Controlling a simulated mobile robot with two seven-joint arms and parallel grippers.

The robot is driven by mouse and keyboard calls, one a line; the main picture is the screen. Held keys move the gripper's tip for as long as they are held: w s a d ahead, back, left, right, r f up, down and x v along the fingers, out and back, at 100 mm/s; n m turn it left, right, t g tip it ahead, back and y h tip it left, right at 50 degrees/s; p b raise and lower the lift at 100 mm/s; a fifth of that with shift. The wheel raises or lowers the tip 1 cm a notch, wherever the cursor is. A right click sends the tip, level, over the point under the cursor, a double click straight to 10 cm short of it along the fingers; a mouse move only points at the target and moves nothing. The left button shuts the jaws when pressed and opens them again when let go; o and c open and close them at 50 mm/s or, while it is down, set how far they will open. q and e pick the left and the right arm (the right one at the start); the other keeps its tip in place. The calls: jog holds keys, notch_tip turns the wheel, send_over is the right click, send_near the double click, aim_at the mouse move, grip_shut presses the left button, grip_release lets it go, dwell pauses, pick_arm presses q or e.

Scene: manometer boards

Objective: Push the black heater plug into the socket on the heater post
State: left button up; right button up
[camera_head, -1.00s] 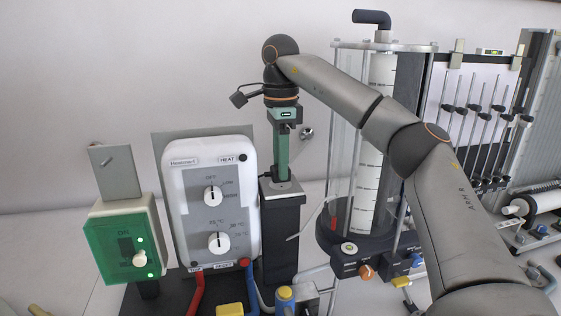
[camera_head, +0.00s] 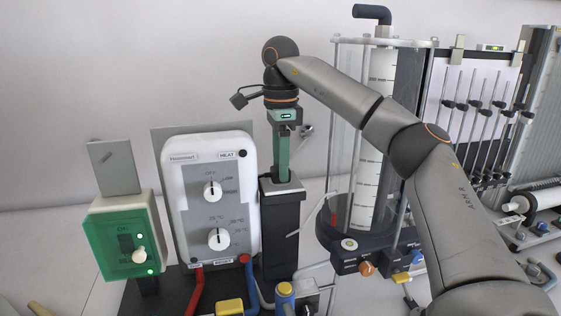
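My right gripper (camera_head: 282,176) points straight down over the heater post (camera_head: 281,235), a dark upright block with a light grey top. Its green fingers end at or just above the grey top. From this side they look like one narrow strip, so I cannot tell whether they are open or shut. The socket on top of the post is also hidden. My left gripper is not in view.
Left of the post stand a white heater panel (camera_head: 233,170) with two dials and a green switch box (camera_head: 117,225). Close on the right is a clear cylinder column (camera_head: 383,180) on a dark base. Red and blue hoses run low in front.

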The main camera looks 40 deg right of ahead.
jog(key=o, duration=0.4)
jog(key=shift+c, duration=0.2)
jog(key=shift+r, duration=0.1)
notch_tip(320, 180, up, 12)
jog(key=shift+r, duration=0.2)
dwell(0.6)
dwell(0.6)
